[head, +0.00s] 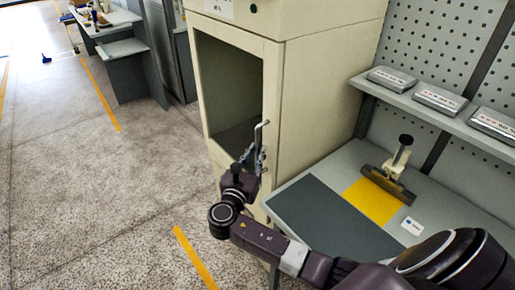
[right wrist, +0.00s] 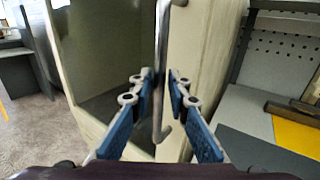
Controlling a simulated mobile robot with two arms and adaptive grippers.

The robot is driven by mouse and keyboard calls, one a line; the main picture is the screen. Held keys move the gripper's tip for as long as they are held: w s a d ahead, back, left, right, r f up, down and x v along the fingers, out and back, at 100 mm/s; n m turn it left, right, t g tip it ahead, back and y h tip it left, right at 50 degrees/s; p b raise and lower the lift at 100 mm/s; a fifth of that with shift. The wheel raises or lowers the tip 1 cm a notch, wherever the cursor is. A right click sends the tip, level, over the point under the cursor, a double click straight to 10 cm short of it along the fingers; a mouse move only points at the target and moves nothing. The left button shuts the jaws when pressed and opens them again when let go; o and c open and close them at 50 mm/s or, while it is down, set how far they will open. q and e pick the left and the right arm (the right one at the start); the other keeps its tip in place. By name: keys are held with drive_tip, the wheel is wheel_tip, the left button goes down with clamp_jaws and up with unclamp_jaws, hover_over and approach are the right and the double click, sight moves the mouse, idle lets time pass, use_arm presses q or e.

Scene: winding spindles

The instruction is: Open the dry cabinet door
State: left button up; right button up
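The dry cabinet (head: 325,85) is a cream box standing in the middle of the head view. Its door (head: 271,85) has a large dark window and looks shut. A metal bar handle (head: 262,133) stands upright on the door's right edge. My right gripper (head: 255,158) is at the lower part of this handle. In the right wrist view, the handle (right wrist: 161,65) passes between the two blue fingers of my right gripper (right wrist: 161,78). The fingers are apart, one on each side of the bar, with a small gap visible. My left gripper is not in view.
A grey workbench (head: 290,195) with a yellow mat (head: 372,202) and a dark-bladed tool (head: 387,183) stands right of the cabinet. A shelf (head: 455,118) with several grey boxes is above it. The floor (head: 100,190) left of the cabinet is open.

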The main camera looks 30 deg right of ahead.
drive_tip(key=shift+w+d, duration=0.3)
drive_tip(key=shift+d, duration=0.05)
drive_tip(key=shift+c, duration=0.4)
clamp_jaws()
